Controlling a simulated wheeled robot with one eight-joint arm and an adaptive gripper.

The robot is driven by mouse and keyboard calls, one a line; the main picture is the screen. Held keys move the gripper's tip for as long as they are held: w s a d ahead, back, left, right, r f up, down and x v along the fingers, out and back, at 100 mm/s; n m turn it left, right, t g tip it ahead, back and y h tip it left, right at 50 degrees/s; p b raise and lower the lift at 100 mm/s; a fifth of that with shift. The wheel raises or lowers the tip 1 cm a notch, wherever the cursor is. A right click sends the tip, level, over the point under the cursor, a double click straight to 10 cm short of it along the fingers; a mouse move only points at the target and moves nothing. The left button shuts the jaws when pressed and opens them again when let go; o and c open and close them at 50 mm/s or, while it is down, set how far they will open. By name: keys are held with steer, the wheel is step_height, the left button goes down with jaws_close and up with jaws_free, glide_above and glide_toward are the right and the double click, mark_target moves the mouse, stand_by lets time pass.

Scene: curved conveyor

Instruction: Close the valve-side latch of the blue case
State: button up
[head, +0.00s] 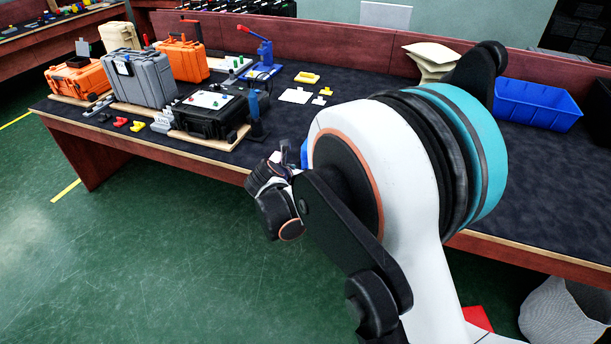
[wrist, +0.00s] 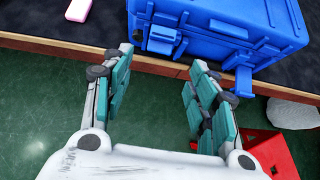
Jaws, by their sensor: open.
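The blue case (wrist: 225,22) lies near the table's front edge at the top of the wrist view. One latch (wrist: 163,38) is on its front at the left. A second blue latch flap (wrist: 242,80) at the right sticks out downward past the table edge, apparently swung open. I cannot tell which latch is on the valve side, as no valve is clearly seen. My gripper (wrist: 162,58) is open and empty, its teal-padded fingers pointing toward the case's front, short of the left latch. In the head view my arm hides nearly all of the case.
A blue bin (head: 537,102) stands on the table at right. A black case (head: 208,112), a grey case (head: 140,78) and orange cases (head: 182,60) stand at left. A pink block (wrist: 78,10) lies left of the blue case. A red object (wrist: 272,150) is below the table edge.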

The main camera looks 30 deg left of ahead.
steer(key=shift+s+r, duration=0.3)
steer(key=shift+s, duration=0.1)
steer(key=shift+c, duration=0.3)
steer(key=shift+w, duration=0.15)
steer(key=c, duration=0.5)
steer(key=shift+w+d+f+g, duration=0.1)
steer(key=shift+w+g, duration=0.2)
steer(key=shift+g, duration=0.1)
steer(key=c, duration=0.4)
steer(key=shift+w+d+f+g+h+p, duration=0.1)
steer(key=shift+w+g+h+p, duration=0.4)
steer(key=shift+g+p, duration=0.2)
jaws_close()
step_height(320, 180, down, 7)
steer(key=g, duration=0.8)
steer(key=shift+w+a+r+b, duration=0.15)
steer(key=shift+w+r+b, duration=0.15)
steer(key=shift+w, duration=0.35)
steer(key=shift+w+a+r+b, duration=0.15)
steer(key=shift+w+r+b, duration=0.15)
steer(key=shift+w, duration=0.3)
steer(key=shift+w+a+r+b, duration=0.15)
steer(key=shift+w+r+b, duration=0.15)
steer(key=shift+w, duration=0.35)
